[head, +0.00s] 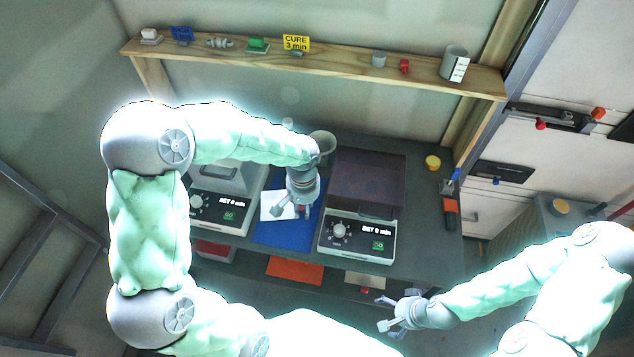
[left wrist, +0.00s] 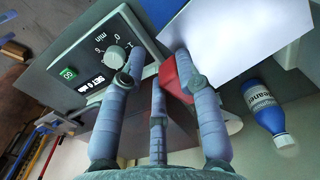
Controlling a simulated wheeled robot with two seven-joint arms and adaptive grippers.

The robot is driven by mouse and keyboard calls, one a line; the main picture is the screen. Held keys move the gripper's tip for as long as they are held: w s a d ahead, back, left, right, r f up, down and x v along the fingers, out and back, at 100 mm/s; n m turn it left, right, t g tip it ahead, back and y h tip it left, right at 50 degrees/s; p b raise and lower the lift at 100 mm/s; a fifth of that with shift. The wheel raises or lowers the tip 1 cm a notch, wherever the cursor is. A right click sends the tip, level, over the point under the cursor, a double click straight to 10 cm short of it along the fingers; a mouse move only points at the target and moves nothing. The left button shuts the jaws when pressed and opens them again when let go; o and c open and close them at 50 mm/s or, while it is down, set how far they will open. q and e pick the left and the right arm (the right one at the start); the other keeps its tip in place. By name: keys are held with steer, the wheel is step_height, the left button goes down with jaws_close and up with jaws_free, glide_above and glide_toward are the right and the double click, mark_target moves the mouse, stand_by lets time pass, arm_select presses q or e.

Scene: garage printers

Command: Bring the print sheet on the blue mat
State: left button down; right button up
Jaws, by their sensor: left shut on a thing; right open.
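The white print sheet (head: 278,206) is at the left part of the blue mat (head: 287,233), between the two machines; whether it touches the mat is hard to tell. My left gripper (head: 304,206) is above the mat at the sheet's right edge. In the left wrist view, its fingers (left wrist: 160,85) are shut around a red tab (left wrist: 179,79) at the edge of the white sheet (left wrist: 235,40). My right gripper (head: 385,312) is open and empty, in front of the bench.
Curing machines stand left (head: 220,211) and right (head: 357,238) of the mat, both with dials and displays. A grey cup (head: 322,142) stands behind my left gripper. A shelf (head: 330,65) with small items runs above.

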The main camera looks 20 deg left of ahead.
arm_select(q)
steer(key=shift+w, duration=0.15)
steer(key=shift+r, duration=0.1)
stand_by(0.3)
steer(key=b, duration=1.3)
glide_toward(307, 235)
step_height(307, 235, down, 5)
steer(key=shift+f, duration=0.1)
steer(key=shift+f+b, duration=0.35)
steer(key=shift+f, duration=0.1)
stand_by(1.1)
steer(key=c, duration=0.8)
jaws_free()
steer(key=shift+r, duration=0.2)
